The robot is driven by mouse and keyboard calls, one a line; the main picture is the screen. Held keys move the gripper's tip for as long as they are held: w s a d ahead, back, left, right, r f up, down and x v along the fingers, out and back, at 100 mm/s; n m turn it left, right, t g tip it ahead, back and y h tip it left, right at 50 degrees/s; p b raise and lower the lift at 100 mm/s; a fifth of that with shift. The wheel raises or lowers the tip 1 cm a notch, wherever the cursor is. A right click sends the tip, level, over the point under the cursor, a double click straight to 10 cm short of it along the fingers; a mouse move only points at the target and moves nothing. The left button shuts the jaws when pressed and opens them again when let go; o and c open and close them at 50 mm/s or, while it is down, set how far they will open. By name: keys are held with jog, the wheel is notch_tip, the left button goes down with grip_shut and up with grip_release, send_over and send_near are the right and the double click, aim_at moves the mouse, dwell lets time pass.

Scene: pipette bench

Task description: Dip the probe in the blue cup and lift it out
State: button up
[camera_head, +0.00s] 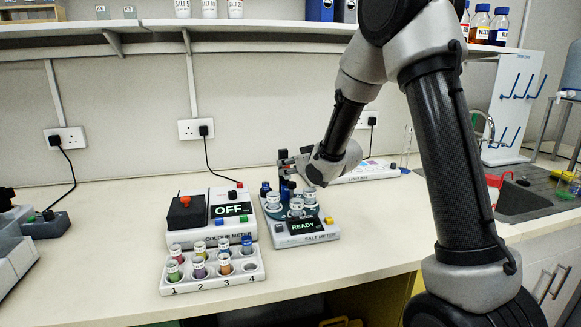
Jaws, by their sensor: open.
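The salt meter (305,240) stands mid-bench, its screen reading READY. Several small white-rimmed cups stand on its round top, among them a front cup (297,207) and a left cup (273,203). Small blue parts show behind them, but I cannot tell which cup is the blue one. A dark upright piece (283,168), perhaps the probe or its holder, rises at the back of the meter. My gripper (286,163) is open at this piece, above and behind the cups. I cannot tell whether its fingers touch it. The probe tip is hidden.
The colour meter (205,215), reading OFF, stands left of the salt meter. A white rack (215,278) of coloured vials is in front of it. A light box (365,172) lies behind my wrist. The sink (535,200) is at right. Bare bench lies right of the salt meter.

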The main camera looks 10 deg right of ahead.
jog(key=shift+w, duration=0.1)
grip_shut()
jog(key=shift+r, duration=2.85)
jog(key=shift+w, duration=0.1)
grip_release()
